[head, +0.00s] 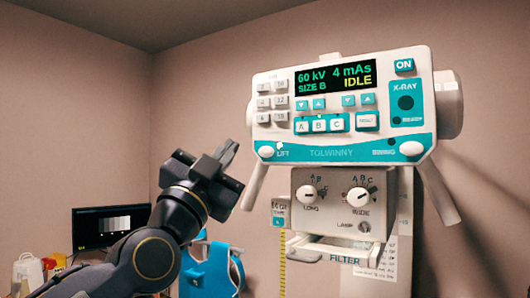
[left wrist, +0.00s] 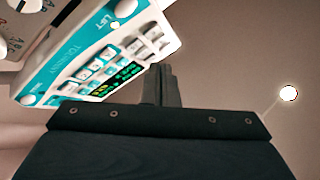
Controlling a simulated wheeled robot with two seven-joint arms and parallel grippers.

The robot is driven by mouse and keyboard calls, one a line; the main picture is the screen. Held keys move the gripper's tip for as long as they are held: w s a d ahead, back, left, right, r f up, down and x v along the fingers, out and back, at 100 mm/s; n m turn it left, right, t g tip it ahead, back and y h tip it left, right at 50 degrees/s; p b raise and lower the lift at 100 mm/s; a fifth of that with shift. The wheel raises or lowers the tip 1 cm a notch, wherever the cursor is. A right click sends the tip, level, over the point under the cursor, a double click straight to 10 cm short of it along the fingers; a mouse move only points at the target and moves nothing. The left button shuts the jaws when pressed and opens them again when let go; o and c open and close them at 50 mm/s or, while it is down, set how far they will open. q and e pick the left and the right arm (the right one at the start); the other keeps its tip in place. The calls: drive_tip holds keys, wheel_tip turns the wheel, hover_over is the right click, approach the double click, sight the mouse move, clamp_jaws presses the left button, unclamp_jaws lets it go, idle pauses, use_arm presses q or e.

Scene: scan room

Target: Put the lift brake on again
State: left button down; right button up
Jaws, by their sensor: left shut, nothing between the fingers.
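The X-ray head's control panel (head: 345,152) fills the upper right of the head view. Its white lift knob (head: 266,152), beside the word LIFT, is at the lower left corner, with a small pale light (head: 281,142) above the label. My left gripper (head: 228,152) is shut and empty, to the left of the lift knob with a small gap in the picture. In the left wrist view the shut fingers (left wrist: 161,86) point up alongside the panel, and the lift knob (left wrist: 125,8) is at the top edge. My right gripper is not in view.
The display (head: 335,77) reads 60 kV, 4 mAs, SIZE B, IDLE. A second white knob (head: 411,148) is at the panel's lower right. Handle bars (head: 254,187) hang below the panel. The collimator box (head: 340,202) with dials is underneath. A monitor (head: 108,224) stands at left.

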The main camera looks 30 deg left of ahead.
use_arm(q)
drive_tip(key=w, duration=0.8)
drive_tip(key=shift+d, duration=0.3)
drive_tip(key=shift+w, duration=0.15)
idle(1.6)
drive_tip(key=shift+w+p, duration=0.3)
drive_tip(key=shift+w+d, duration=0.1)
drive_tip(key=shift+w, duration=0.25)
idle(0.6)
idle(0.3)
drive_tip(key=shift+s, duration=0.8)
drive_tip(key=s, duration=0.5)
drive_tip(key=shift+a, duration=0.25)
